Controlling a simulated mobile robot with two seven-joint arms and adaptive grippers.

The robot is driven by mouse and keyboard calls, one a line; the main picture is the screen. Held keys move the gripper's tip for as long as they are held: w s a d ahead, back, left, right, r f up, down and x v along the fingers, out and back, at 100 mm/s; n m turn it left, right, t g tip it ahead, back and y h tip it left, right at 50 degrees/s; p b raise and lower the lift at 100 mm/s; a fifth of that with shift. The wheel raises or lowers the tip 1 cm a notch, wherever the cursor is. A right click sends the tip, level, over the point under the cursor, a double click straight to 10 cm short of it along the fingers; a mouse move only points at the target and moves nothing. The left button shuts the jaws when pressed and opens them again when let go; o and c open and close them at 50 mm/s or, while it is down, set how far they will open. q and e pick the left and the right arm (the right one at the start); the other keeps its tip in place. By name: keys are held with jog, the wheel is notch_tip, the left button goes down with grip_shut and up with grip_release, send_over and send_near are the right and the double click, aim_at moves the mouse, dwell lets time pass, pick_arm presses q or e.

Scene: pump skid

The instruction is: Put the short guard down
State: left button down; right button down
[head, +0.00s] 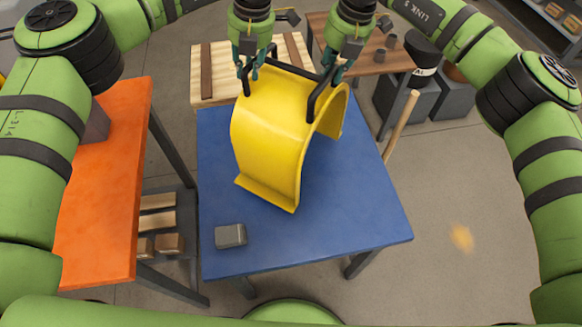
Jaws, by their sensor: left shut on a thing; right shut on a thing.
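The short guard (268,137) is a yellow curved cover with flanged lower edges and two black handles. It is over the blue table (345,222), slightly tilted in the picture. Whether its lower flange touches the table top, I cannot tell. My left gripper (246,80) is shut on the guard's left black handle. My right gripper (329,78) is shut on its right black handle.
A small grey block (230,236) lies near the blue table's front left. An orange table (105,200) stands to the left. Behind are a wooden pallet (216,88), a brown table (385,62) and grey bins (450,98). The blue table's front and right are clear.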

aim_at(251, 85)
pick_arm(q)
jog(key=shift+r, duration=0.2)
pick_arm(e)
jog(key=shift+s+r, duration=0.1)
jog(key=shift+r, duration=0.1)
pick_arm(q)
jog(key=shift+f, duration=0.15)
pick_arm(e)
jog(key=shift+f, duration=0.2)
